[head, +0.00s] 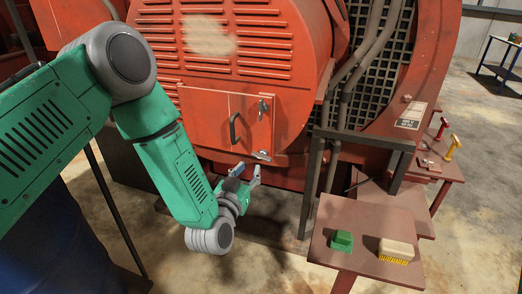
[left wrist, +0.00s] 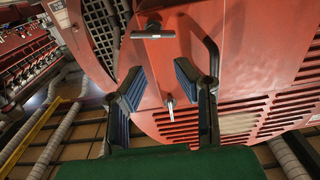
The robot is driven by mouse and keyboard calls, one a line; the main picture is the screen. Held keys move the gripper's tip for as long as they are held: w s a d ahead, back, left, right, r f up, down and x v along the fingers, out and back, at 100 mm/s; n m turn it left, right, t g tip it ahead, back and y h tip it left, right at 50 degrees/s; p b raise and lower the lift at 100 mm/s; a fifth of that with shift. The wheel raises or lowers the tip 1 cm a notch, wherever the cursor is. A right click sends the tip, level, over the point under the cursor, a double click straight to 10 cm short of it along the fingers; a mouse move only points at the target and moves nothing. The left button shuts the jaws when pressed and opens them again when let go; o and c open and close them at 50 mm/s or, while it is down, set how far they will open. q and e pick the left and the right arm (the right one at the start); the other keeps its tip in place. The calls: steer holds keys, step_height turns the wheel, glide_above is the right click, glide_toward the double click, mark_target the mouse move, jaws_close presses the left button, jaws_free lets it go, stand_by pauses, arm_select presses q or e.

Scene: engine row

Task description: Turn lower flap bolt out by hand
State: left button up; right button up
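The engine's orange flap (head: 210,118) has a dark handle (head: 233,127), also in the left wrist view (left wrist: 212,56). The lower flap bolt (head: 262,155) sits at its bottom right corner. The wrist view looks upside down, and the lower bolt shows there as a grey T-shaped head (left wrist: 153,32). The upper bolt (head: 262,107) also shows in the wrist view (left wrist: 169,103). My left gripper (head: 247,173) is open and empty just below the lower bolt, apart from it. In the wrist view its blue-padded fingers (left wrist: 159,80) stand wide apart. My right gripper is not in view.
A small red-brown table (head: 345,215) at right bears a green block (head: 342,240) and a yellow-bristled brush (head: 396,250). A dark frame (head: 314,175) stands right of the flap. A bench farther right holds red-handled and yellow-handled items (head: 452,146).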

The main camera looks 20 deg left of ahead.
arm_select(q)
steer(key=s+p, duration=0.1)
steer(key=s, duration=0.5)
steer(key=shift+s, duration=0.35)
steer(key=shift+r, duration=0.1)
stand_by(0.4)
step_height(320, 180, up, 10)
stand_by(0.5)
steer(key=shift+o, duration=0.4)
steer(key=shift+w, duration=0.1)
